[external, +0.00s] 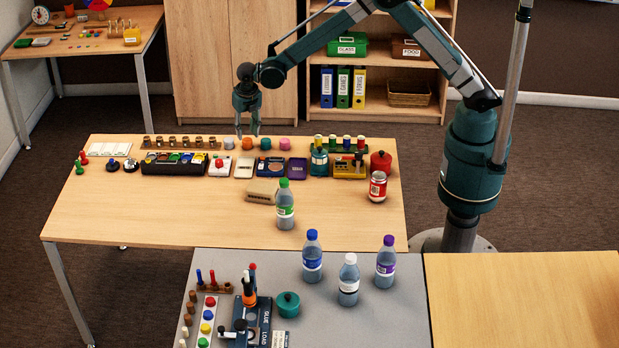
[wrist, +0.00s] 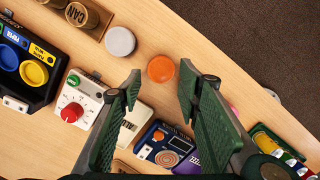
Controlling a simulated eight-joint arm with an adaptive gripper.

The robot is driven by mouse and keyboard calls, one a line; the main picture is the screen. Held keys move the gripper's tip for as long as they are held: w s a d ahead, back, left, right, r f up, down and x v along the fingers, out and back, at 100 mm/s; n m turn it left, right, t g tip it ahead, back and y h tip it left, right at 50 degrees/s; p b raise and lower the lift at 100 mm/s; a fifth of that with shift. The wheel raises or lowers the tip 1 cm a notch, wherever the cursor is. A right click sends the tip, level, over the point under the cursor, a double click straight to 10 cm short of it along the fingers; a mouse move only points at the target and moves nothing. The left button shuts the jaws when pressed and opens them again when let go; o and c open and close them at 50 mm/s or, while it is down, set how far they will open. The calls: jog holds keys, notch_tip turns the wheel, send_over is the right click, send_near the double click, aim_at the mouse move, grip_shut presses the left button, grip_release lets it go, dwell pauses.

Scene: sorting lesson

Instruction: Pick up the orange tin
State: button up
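The orange tin (wrist: 161,68) is a small round orange piece on the table. In the wrist view it lies between and slightly beyond my fingertips. In the external view the tin (external: 247,144) is in the back row, just below my gripper (external: 247,134). My gripper is open, pointing down, with its two green fingers apart; it also shows in the wrist view (wrist: 160,78). Nothing is held. Whether the fingertips are level with the tin or above it is hard to tell.
A grey round tin (wrist: 120,41) sits to the left of the orange one. A white box with a red knob (wrist: 80,105) and a blue device (wrist: 165,146) stand close by.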

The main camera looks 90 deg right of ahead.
aim_at(247, 140)
jog(key=shift+w+d+f+b, duration=0.1)
jog(key=shift+f+b, duration=0.15)
jog(key=shift+f, duration=0.6)
jog(key=shift+s+d+f+b, duration=0.15)
jog(key=shift+f+b, duration=0.1)
jog(key=shift+f, duration=0.55)
jog(key=shift+w+d+f+b, duration=0.15)
jog(key=shift+f+b, duration=0.1)
jog(key=shift+f, duration=0.6)
jog(key=c, duration=0.7)
